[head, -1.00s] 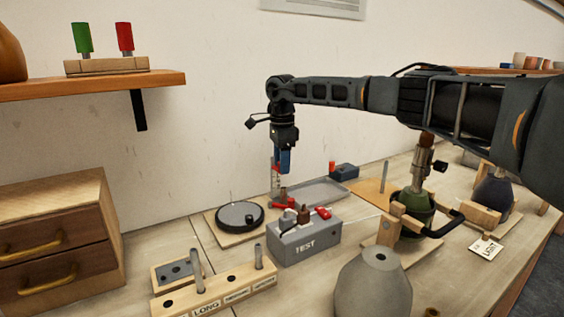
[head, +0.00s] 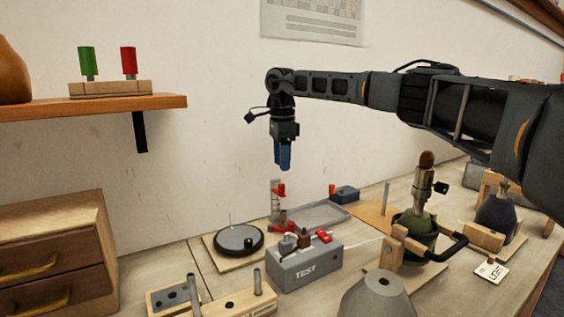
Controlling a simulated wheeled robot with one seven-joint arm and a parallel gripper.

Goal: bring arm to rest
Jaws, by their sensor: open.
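My gripper (head: 283,163) hangs from my outstretched arm, pointing down with blue fingers. It is open and holds nothing that I can see. It is in the air in front of the wall, above the back of the bench (head: 165,262). Below it stand a small red-and-grey upright fixture (head: 278,198) and the grey TEST box (head: 304,267) with red parts on top. The gripper touches none of them.
A green lamp base (head: 417,226) stands in a wooden clamp under my forearm, its brown-tipped stem rising close to the arm. A round black device (head: 239,240) lies on a board. A shelf (head: 95,108) with green and red cylinders is at left, above drawers (head: 52,250).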

